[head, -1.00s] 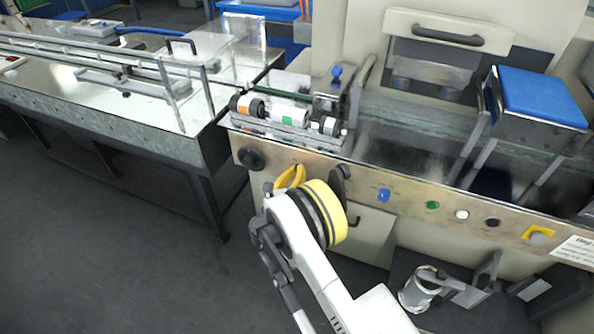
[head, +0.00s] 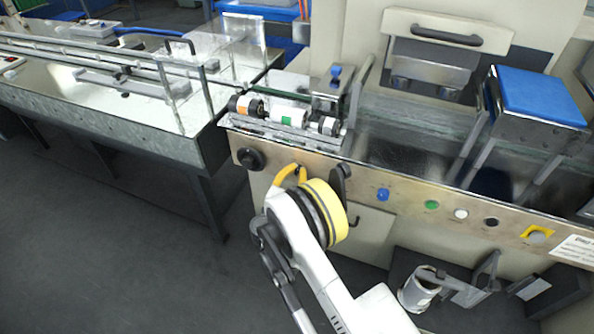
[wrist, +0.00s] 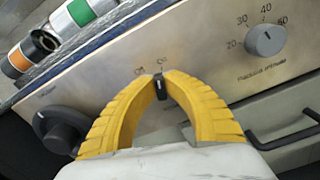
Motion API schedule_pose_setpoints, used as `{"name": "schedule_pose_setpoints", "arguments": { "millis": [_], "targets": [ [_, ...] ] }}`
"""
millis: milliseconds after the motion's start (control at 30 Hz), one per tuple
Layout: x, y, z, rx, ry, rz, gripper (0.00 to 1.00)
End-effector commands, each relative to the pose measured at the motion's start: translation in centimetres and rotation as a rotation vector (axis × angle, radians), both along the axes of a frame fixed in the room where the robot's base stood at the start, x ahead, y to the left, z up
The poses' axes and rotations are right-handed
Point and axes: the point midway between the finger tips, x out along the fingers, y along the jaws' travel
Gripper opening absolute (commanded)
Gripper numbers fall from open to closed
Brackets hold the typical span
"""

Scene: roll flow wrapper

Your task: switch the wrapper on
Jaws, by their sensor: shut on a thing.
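The wrapper's front panel (wrist: 215,60) fills much of the wrist view. A small black rotary switch (wrist: 159,88) sits on it, with two small labels above it that are hard to read. My gripper (wrist: 161,80) has its ribbed yellow fingers shut on this switch, one fingertip on each side. The switch stands roughly upright in the picture, and I cannot tell which label it marks. In the head view my gripper (head: 296,172) touches the panel (head: 315,166) right of a big black knob (head: 250,159). The switch is not clearly visible there.
A numbered grey dial (wrist: 265,40) is right of the switch. Farther right on the panel are a blue button (head: 383,194), a green button (head: 432,205) and a yellow-backed button (head: 537,235). Rollers (head: 288,114) lie above the panel. Open floor is at the left.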

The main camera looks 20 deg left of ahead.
Motion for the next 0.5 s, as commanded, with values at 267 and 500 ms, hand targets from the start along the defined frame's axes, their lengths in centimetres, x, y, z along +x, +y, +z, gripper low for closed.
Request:
{"name": "schedule_pose_setpoints", "arguments": {
  "millis": [267, 500],
  "targets": [
    [0.05, -0.1, -0.04, 0.169, -0.013, 0.0, 0.0],
    [0.05, -0.11, -0.05, 0.245, -0.019, 0.0, 0.0]
  ]
}}
